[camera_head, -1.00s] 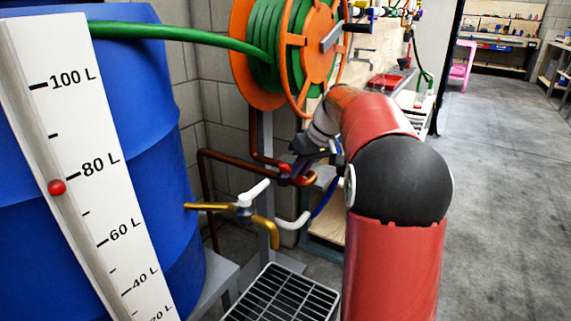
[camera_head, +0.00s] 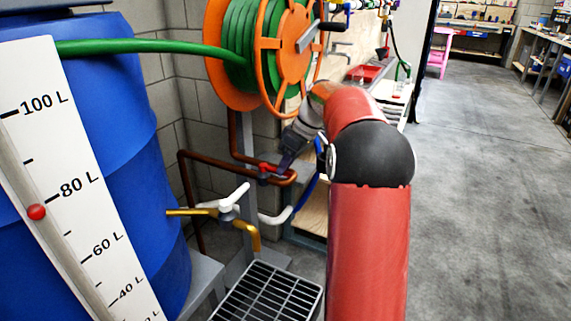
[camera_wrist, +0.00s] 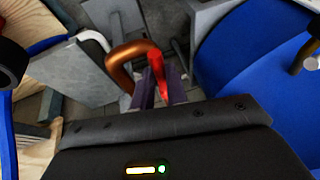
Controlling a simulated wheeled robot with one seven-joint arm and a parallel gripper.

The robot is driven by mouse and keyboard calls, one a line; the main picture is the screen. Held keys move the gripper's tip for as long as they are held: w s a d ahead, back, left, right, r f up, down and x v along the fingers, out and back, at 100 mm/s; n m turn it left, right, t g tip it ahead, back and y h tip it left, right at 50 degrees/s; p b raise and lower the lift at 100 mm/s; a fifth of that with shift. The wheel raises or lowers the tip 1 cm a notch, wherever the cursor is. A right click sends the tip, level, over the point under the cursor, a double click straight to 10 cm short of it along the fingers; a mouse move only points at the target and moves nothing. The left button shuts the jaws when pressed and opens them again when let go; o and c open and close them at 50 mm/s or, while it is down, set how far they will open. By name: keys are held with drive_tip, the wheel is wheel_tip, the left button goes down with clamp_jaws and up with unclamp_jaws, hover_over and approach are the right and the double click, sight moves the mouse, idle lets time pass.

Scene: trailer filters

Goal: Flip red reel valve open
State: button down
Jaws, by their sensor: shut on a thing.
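The red reel valve (camera_head: 267,168) sits on the copper pipe below the hose reel. In the wrist view its red handle (camera_wrist: 157,72) stands between the two purplish fingers of my gripper (camera_wrist: 163,92), beside the bend of the copper pipe (camera_wrist: 122,62). My gripper (camera_head: 285,163) is shut on the handle. In the head view it reaches the valve from the upper right, and the fingertips are too small to make out clearly.
The orange reel with green hose (camera_head: 265,55) hangs above. A blue barrel (camera_head: 130,130) with a level gauge (camera_head: 50,190) stands at left. A brass tap with a white handle (camera_head: 232,198) sits above a black grate (camera_head: 268,292). Open floor lies at right.

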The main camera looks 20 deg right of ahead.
drive_tip(key=c, duration=1.4)
unclamp_jaws()
drive_tip(key=shift+r, duration=0.15)
drive_tip(key=v, duration=0.7)
drive_tip(key=shift+d+r+p, duration=0.2)
drive_tip(key=shift+p, duration=0.2)
